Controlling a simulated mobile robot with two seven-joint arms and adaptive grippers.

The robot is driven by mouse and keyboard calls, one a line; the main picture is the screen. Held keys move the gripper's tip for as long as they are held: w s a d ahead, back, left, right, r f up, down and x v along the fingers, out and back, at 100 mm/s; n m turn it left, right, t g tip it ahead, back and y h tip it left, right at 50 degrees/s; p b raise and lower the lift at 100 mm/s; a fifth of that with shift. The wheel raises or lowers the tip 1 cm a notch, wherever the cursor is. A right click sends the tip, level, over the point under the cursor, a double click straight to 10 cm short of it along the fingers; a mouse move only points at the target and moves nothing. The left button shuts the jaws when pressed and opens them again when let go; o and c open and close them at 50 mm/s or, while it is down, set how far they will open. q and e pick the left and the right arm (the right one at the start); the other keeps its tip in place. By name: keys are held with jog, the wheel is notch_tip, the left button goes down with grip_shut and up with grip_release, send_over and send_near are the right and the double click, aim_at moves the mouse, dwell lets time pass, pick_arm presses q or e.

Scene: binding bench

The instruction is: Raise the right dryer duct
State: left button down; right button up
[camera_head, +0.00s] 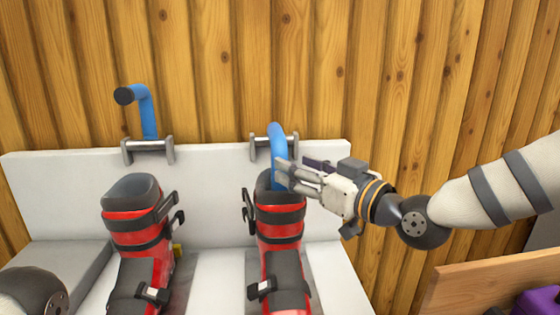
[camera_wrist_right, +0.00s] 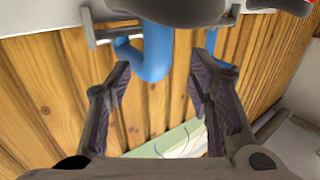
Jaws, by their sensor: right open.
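The right dryer duct (camera_head: 278,142) is a blue bent tube on a metal wall bracket (camera_head: 272,140). It hangs down toward the open top of the right red ski boot (camera_head: 281,222); its lower end is hidden. My right gripper (camera_head: 283,172) is beside the duct just above the boot cuff. In the right wrist view its jaws (camera_wrist_right: 160,72) stand apart, with the blue duct (camera_wrist_right: 152,52) showing between and beyond the fingertips. I cannot tell whether they touch. The left duct (camera_head: 144,105) points up, its black end clear of the left boot (camera_head: 133,218). My left gripper is out of view.
A white bench board (camera_head: 215,180) stands behind the boots, against a wooden plank wall (camera_head: 330,70). A grey block (camera_head: 65,262) lies at the left. A wooden panel (camera_head: 490,277) and a purple item (camera_head: 540,301) are at the lower right.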

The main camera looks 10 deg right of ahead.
aim_at(277, 156)
jog(key=x, duration=0.6)
jog(key=shift+f, duration=0.1)
jog(key=shift+d, duration=0.1)
grip_shut()
